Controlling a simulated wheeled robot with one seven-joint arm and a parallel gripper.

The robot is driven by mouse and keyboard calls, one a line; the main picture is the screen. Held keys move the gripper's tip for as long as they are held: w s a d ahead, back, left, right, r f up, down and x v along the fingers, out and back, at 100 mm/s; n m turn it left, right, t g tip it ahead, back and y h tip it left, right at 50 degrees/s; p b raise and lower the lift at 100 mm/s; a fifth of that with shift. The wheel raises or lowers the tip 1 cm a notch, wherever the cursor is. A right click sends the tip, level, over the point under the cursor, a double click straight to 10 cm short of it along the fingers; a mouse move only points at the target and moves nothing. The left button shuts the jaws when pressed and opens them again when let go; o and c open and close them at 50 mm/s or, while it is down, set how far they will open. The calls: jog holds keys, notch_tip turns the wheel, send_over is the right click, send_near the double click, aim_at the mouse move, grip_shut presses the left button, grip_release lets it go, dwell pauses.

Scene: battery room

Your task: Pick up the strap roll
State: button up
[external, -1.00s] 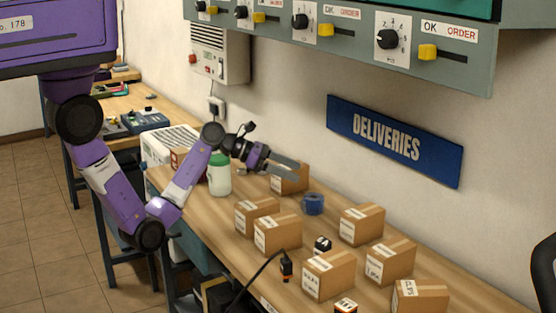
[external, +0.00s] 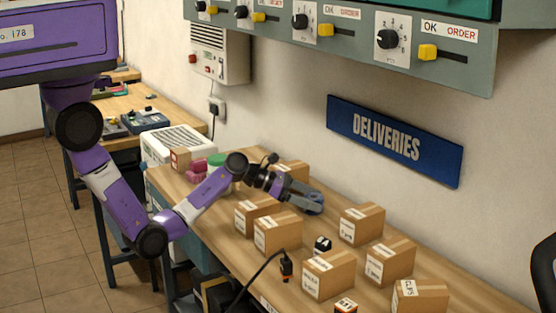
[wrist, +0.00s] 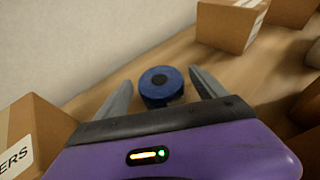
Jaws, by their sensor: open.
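The strap roll (wrist: 161,87) is a blue roll with a dark centre, standing on the wooden bench. In the wrist view it sits between the two fingers of my open gripper (wrist: 162,88), with a small gap visible to the right finger and the left finger close beside it. In the external view my gripper (external: 307,198) is low over the bench at the roll (external: 314,203), and the fingers partly hide it. I cannot tell whether either finger touches the roll.
Cardboard boxes stand close by: one behind my gripper (external: 293,169), two in front (external: 278,233) (external: 258,213), and one to the right (external: 362,224). A small dark battery (external: 322,245) lies on the bench (external: 222,228). The wall with a blue sign (external: 394,141) is behind.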

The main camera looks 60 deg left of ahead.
jog(key=shift+w+d+f, duration=0.15)
jog(key=shift+w, duration=0.05)
jog(key=c, duration=1.6)
jog(key=shift+c, duration=0.2)
